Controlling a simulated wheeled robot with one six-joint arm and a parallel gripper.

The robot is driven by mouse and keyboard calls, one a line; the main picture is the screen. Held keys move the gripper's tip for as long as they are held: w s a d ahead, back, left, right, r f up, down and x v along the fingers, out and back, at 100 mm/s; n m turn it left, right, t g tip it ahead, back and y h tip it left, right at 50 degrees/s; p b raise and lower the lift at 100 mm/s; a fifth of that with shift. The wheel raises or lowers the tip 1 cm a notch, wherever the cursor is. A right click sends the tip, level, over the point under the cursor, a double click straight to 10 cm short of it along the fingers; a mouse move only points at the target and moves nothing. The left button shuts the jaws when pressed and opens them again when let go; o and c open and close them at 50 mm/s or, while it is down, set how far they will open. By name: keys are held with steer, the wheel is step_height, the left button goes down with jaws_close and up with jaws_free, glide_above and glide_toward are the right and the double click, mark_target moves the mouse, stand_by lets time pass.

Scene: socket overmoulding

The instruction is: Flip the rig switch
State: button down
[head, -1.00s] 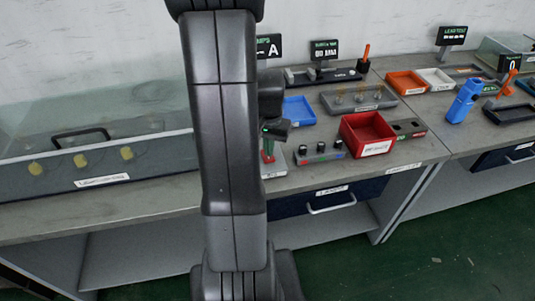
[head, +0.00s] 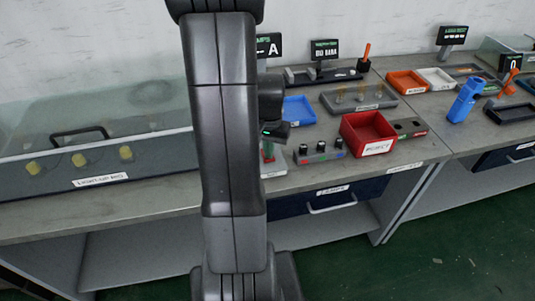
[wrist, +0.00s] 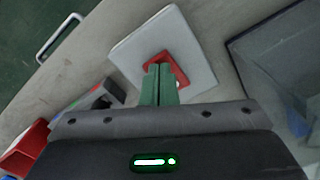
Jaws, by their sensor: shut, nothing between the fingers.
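The rig switch appears to be the red part (wrist: 181,74) on a square pale plate (wrist: 130,55) on the bench, seen in the wrist view. My gripper (wrist: 160,70) has its green fingers together, with their tips over the red part. I cannot tell whether they touch it. The fingers hide the middle of the red part, so its lever position is not clear.
A clear-lidded rig case (head: 90,178) stands to the left. A red bin (head: 368,134), a block with black knobs (head: 320,153), a blue tray (head: 299,111) and a small display (head: 324,50) are to the right. A drawer handle (head: 332,208) sticks out below the bench edge.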

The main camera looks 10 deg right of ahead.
steer(key=shift+f, duration=0.3)
steer(key=shift+r+p, duration=2.65)
steer(key=shift+r, duration=0.95)
steer(key=shift+f, duration=0.2)
step_height(320, 180, down, 7)
steer(key=b, duration=0.5)
steer(key=shift+b, duration=0.35)
steer(key=shift+r, duration=0.15)
steer(key=shift+r, duration=0.1)
